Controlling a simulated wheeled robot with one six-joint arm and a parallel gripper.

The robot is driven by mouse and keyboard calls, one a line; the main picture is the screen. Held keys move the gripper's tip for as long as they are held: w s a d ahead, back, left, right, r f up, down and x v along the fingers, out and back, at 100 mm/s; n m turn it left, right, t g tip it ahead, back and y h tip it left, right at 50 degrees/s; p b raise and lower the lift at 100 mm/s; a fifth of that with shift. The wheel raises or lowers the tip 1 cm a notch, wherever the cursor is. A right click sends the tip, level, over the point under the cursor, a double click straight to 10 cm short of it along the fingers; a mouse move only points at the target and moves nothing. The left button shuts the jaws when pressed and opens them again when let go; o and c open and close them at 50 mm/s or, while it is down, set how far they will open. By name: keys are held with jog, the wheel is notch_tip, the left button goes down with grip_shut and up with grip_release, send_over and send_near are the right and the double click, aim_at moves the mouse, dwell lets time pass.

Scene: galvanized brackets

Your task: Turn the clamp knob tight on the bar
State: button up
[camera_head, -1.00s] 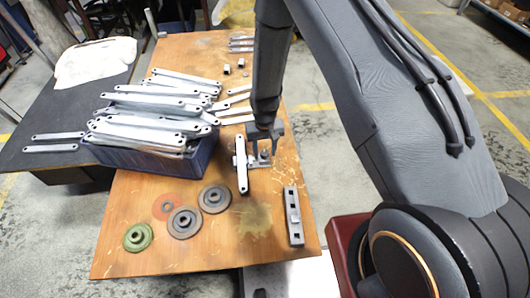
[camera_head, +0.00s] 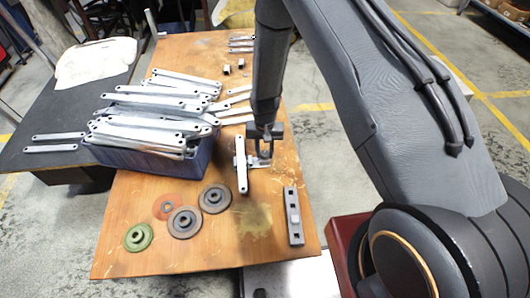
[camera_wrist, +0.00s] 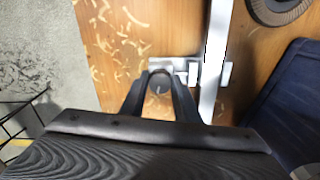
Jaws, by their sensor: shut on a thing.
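A pale galvanized bar (camera_head: 241,172) with end holes lies on the wooden table, with a small metal clamp (camera_head: 262,164) at its right side. In the wrist view the bar (camera_wrist: 214,60) crosses the clamp (camera_wrist: 186,66), whose blocks show on both sides of it. My gripper (camera_head: 265,152) points down over the clamp. Its fingers are shut on the round clamp knob (camera_wrist: 160,83), one finger on either side. The knob is partly hidden by the fingers, and I cannot tell how tight it is.
A blue bin (camera_head: 135,163) heaped with galvanized brackets (camera_head: 150,110) stands to the left. Grinding discs (camera_head: 185,222) lie at the front left, including a green one (camera_head: 138,237). A grey slotted bar (camera_head: 293,216) lies at the front right. Loose brackets lie behind.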

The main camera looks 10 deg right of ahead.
jog(key=m, duration=1)
jog(key=shift+p, duration=0.4)
jog(key=m, duration=0.3)
jog(key=o, duration=0.9)
jog(key=shift+m, duration=0.4)
jog(key=shift+r+p, duration=1.9)
jog(key=shift+r, duration=1.1)
